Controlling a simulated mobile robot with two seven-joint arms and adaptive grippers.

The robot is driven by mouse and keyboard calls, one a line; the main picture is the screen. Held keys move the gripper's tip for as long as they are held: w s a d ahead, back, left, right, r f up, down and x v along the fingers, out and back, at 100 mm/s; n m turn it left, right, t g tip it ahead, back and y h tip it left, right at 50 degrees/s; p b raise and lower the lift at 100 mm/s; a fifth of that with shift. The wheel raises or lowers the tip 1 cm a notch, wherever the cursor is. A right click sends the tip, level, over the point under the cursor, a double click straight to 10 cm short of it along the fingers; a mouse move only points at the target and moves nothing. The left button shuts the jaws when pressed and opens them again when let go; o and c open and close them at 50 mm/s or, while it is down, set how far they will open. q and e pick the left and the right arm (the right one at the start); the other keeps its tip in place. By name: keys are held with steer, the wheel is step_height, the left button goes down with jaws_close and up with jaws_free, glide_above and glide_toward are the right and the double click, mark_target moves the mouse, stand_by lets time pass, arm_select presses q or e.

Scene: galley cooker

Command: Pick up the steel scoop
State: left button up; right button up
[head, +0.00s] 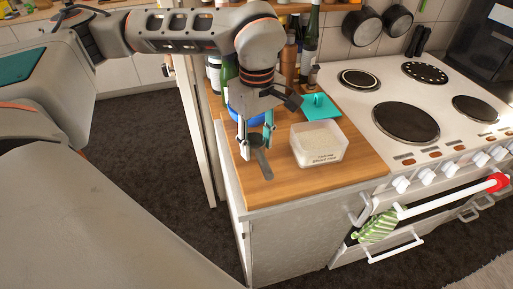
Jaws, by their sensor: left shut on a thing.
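My left gripper (257,150) points down over the front left part of the wooden worktop (290,187). It is shut on the steel scoop (264,167), a narrow dark grey piece that hangs down between and below the fingertips. The fingers hide the scoop's upper part. I cannot tell whether its lower end touches the worktop. My right gripper is not in view.
A clear tub of white grains (319,146) stands right of the gripper. A teal lid (320,107) and several bottles (309,50) are behind. A blue item shows partly behind the gripper. The white cooker (425,115) adjoins at right. The worktop's front strip is clear.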

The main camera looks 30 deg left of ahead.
arm_select(q)
step_height(320, 180, up, 18)
steer(key=p, duration=0.1)
steer(key=shift+f, duration=0.15)
stand_by(0.5)
steer(key=shift+f, duration=0.1)
